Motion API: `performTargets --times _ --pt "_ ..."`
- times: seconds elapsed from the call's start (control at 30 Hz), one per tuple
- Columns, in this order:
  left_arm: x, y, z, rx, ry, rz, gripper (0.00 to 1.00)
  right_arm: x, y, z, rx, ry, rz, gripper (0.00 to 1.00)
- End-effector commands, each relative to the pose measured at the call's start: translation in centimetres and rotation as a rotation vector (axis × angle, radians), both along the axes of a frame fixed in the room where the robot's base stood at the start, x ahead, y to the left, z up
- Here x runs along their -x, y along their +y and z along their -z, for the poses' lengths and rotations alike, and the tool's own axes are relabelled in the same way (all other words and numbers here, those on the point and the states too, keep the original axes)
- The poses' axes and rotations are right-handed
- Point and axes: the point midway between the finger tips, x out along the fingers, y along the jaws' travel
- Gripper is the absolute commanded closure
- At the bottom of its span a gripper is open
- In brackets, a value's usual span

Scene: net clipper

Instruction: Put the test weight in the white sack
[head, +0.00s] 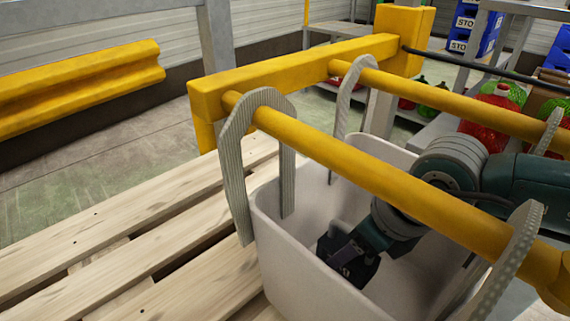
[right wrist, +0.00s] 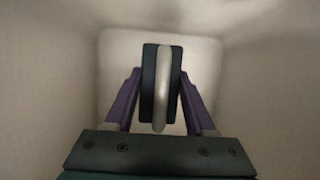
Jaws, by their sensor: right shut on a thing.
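The white sack (head: 268,222) hangs open by grey webbing loops (head: 236,175) from two yellow bars. My right arm reaches down between the bars into the sack, and my right gripper (head: 347,262) is inside it, below the rim. I cannot tell whether the weight touches the sack's bottom. My left gripper is not in view.
The near yellow bar (head: 370,185) and far yellow bar (head: 450,100) run either side of my right arm. A slatted wooden pallet (head: 130,235) lies left of the sack. Shelves with blue bins (head: 487,30) and red and green net bags (head: 490,110) stand behind.

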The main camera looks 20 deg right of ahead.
Motion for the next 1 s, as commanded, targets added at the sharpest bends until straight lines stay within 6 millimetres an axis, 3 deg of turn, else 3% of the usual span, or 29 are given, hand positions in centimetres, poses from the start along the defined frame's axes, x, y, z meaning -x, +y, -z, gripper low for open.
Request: performTargets --times 0.27,0.67,0.7,0.93,1.0 --pt "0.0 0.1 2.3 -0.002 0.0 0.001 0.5 -0.2 0.1 3.7 -0.002 -0.005 0.0 1.0" --pt "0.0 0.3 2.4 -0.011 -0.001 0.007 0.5 -0.2 0.1 4.0 -0.002 -0.006 0.0 1.0" --pt "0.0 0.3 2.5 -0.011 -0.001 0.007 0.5 0.0 0.0 4.2 -0.001 0.0 0.0 0.44" --pt "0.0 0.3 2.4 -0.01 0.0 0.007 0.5 0.0 0.0 4.1 0.0 0.001 0.0 0.18" --pt "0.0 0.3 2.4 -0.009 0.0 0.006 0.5 0.0 0.0 4.1 0.0 0.001 0.0 0.15"
